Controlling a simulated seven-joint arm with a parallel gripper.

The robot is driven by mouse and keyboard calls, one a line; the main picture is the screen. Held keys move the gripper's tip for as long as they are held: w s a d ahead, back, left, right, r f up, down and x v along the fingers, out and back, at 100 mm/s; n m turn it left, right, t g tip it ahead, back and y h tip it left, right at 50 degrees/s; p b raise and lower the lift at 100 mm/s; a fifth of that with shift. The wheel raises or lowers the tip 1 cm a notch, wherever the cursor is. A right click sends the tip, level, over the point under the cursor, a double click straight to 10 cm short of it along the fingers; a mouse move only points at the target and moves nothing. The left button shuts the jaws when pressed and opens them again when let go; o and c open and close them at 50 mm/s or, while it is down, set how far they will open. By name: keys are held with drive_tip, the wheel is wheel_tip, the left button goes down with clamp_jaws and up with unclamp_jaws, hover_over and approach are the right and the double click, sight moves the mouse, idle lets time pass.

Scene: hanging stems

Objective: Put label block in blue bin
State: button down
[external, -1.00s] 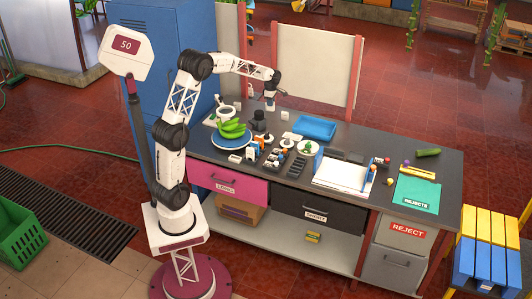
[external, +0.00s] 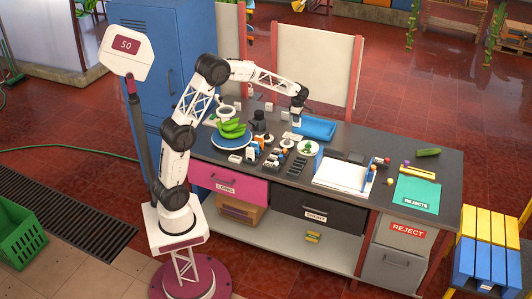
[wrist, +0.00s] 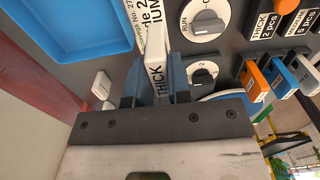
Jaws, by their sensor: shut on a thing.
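My gripper (wrist: 154,82) is shut on a white label block (wrist: 158,72) marked THICK, which stands between the two blue-grey fingers in the wrist view. In the external view my gripper (external: 297,122) is at the near left side of the blue bin (external: 318,128), and the held block is too small to make out clearly. The blue bin (wrist: 75,30) is a shallow tray at the upper left of the wrist view. Its floor looks empty where it shows. The block is beside the bin, not over its floor.
A white card with print (wrist: 130,14) lies beside the bin. A small white piece (wrist: 102,86) is left of my fingers. Dials (wrist: 205,18), an orange clip (wrist: 257,80) and blue clips are on the right. Green bananas (external: 231,129) sit on a blue plate.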

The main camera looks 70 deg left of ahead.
sight(295, 127)
wheel_tip(295, 127, down, 5)
drive_tip(key=shift+r, duration=0.2)
drive_tip(key=shift+a, duration=0.1)
drive_tip(key=shift+w+a+f, duration=0.25)
drive_tip(key=shift+w+a, duration=0.5)
drive_tip(key=shift+w, duration=1.8)
drive_tip(key=shift+w+a+f, duration=0.2)
drive_tip(key=shift+w+a, duration=0.55)
drive_tip(key=shift+w, duration=1.8)
drive_tip(key=shift+w+a+f, duration=0.25)
drive_tip(key=shift+w+a, duration=0.5)
drive_tip(key=shift+w, duration=1.8)
drive_tip(key=shift+f, duration=0.1)
drive_tip(key=shift+f, duration=1.7)
drive_tip(key=shift+f, duration=0.1)
drive_tip(key=c, duration=1.1)
unclamp_jaws()
drive_tip(key=shift+o, duration=0.2)
